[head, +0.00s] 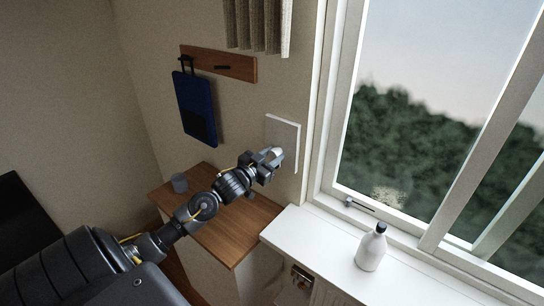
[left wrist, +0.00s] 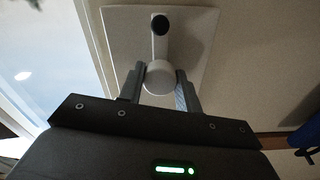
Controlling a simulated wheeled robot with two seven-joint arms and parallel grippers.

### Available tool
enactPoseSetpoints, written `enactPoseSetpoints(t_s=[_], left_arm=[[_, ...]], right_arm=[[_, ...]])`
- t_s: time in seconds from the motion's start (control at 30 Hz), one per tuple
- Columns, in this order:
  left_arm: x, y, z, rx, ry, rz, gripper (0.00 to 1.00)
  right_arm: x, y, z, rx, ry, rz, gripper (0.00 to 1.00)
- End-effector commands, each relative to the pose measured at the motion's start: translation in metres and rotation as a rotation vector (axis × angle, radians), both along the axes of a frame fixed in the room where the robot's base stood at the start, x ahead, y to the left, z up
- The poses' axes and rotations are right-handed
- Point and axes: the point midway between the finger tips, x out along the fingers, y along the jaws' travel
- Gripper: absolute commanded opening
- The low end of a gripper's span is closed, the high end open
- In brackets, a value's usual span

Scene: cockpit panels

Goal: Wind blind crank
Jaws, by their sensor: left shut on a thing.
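The blind crank's white plate (head: 284,140) is fixed on the wall just left of the window frame. In the left wrist view the plate (left wrist: 196,52) fills the upper middle, with a pale crank arm (left wrist: 160,45) and a dark round hub at its upper end. My left gripper (head: 272,157) is at the plate's lower front. In the left wrist view its two fingers (left wrist: 160,88) are shut on the crank's pale round knob (left wrist: 160,77) at the arm's lower end. My right gripper is not in view.
A white bottle (head: 371,249) stands on the white windowsill (head: 315,243). A blue bag (head: 194,108) hangs from a wooden rack (head: 228,65).

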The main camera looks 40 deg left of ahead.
Motion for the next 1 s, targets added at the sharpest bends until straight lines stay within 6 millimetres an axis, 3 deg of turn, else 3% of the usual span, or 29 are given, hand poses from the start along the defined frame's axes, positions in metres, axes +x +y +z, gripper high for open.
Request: enactPoseSetpoints(t_s=[0.27, 0.3, 0.43, 0.77, 1.0], left_arm=[[0.000, 0.000, 0.000, 0.028, 0.001, 0.000, 0.11], [0.000, 0.000, 0.000, 0.028, 0.001, 0.000, 0.38], [0.000, 0.000, 0.000, 0.028, 0.001, 0.000, 0.55], [-0.002, 0.000, -0.001, 0.027, 0.002, -0.001, 0.55], [-0.038, -0.001, -0.005, 0.030, 0.003, -0.002, 0.55]], right_arm=[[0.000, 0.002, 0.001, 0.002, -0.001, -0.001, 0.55], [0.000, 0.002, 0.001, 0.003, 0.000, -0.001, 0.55], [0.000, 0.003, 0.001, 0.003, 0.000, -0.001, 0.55], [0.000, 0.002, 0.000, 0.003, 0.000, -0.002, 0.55], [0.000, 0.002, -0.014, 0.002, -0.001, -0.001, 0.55]])
